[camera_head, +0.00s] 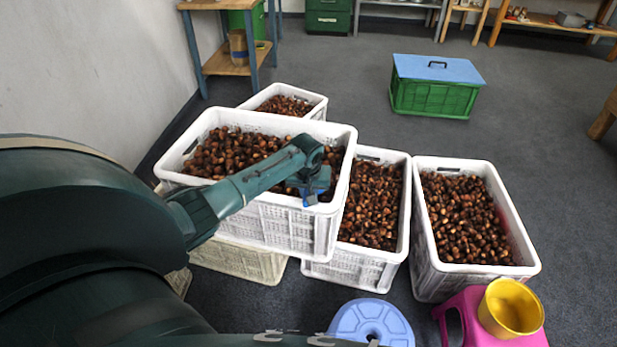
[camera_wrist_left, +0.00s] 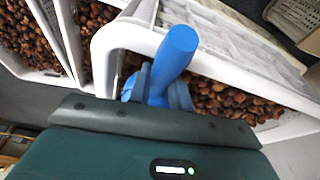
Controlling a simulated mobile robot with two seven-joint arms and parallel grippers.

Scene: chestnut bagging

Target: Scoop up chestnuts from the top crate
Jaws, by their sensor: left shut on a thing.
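The white top crate (camera_head: 285,228) is stacked above other crates in the head view and full of brown chestnuts (camera_head: 232,152). My left gripper (camera_head: 308,178) reaches over its right part. It is shut on a blue scoop (camera_head: 318,186), whose bowl is mostly hidden in the head view. In the left wrist view, the scoop's thick blue handle (camera_wrist_left: 176,55) stands up between the fingers of the gripper (camera_wrist_left: 157,88). Chestnuts (camera_wrist_left: 228,100) and a white crate rim show behind it. I cannot tell whether the scoop holds chestnuts. My right gripper is not in view.
More white crates of chestnuts stand to the right (camera_head: 345,268) and far right (camera_head: 430,278), and one behind (camera_head: 322,110). A yellow bucket (camera_head: 511,308) sits on a pink stool (camera_head: 465,318). A blue stool (camera_head: 371,325) is in front. A green crate with a blue lid (camera_head: 438,70) stands beyond.

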